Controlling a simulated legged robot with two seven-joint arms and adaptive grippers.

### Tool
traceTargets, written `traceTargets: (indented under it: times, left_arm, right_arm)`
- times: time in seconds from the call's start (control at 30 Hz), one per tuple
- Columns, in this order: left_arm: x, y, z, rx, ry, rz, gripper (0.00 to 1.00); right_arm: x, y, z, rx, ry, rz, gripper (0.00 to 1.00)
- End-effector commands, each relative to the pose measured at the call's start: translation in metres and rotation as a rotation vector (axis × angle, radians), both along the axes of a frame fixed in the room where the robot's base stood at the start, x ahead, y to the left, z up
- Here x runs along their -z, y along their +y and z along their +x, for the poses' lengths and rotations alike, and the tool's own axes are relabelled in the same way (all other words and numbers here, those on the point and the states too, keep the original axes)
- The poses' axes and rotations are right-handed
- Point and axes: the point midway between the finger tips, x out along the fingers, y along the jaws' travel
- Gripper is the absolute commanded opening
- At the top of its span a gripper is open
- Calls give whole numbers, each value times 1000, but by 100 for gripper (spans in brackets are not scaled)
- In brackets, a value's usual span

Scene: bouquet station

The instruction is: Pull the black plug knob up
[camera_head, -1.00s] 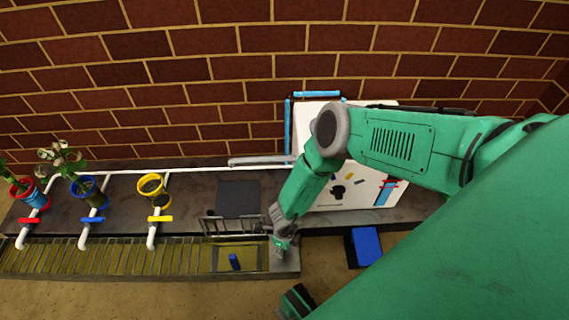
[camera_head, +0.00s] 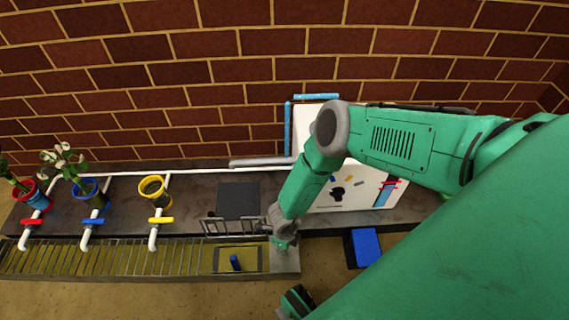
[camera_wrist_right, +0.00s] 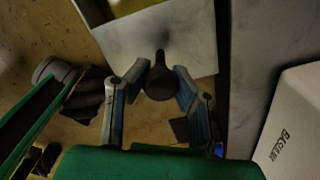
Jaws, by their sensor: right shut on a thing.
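My right gripper (camera_head: 283,246) reaches down to the right end of the grated trough (camera_head: 283,265) in the head view. In the right wrist view the gripper's two fingers (camera_wrist_right: 160,88) are closed around the black plug knob (camera_wrist_right: 160,80), a dark round head with a narrower neck. The knob lies between the fingertips, over a pale grey surface (camera_wrist_right: 172,45). In the head view the gripper hides the knob. I cannot tell whether the knob is raised.
Red (camera_head: 36,199), blue (camera_head: 92,194) and yellow (camera_head: 153,190) pots stand by white pipes at left. A small metal rack (camera_head: 232,226) stands close left of my right gripper. A white board (camera_head: 340,185) lies behind my arm. A blue block (camera_head: 366,246) sits to the right.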

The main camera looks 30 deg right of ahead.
Motion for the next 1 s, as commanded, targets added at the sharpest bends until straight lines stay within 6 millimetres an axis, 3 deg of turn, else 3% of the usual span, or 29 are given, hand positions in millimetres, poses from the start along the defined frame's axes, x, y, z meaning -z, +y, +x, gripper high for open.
traceTargets:
  times: [0.57, 0.6, 0.63, 0.67, 1.0]
  left_arm:
    - [-16, 0, 0, 0, 0, 0, 39]
    - [-15, 0, 0, 0, 0, 0, 39]
    - [-15, 0, 0, 0, 0, 0, 39]
    - [-15, 0, 0, 0, 0, 0, 39]
    - [-17, 0, 0, 0, 0, 0, 39]
  right_arm:
    - [-21, 1, 5, 1, -8, 3, 3]
    - [-19, 1, 5, 1, -8, 3, 34]
    - [-19, 1, 5, 1, -8, 3, 44]
    - [-19, 1, 5, 1, -8, 3, 48]
    - [-20, 0, 2, 1, -3, 1, 48]
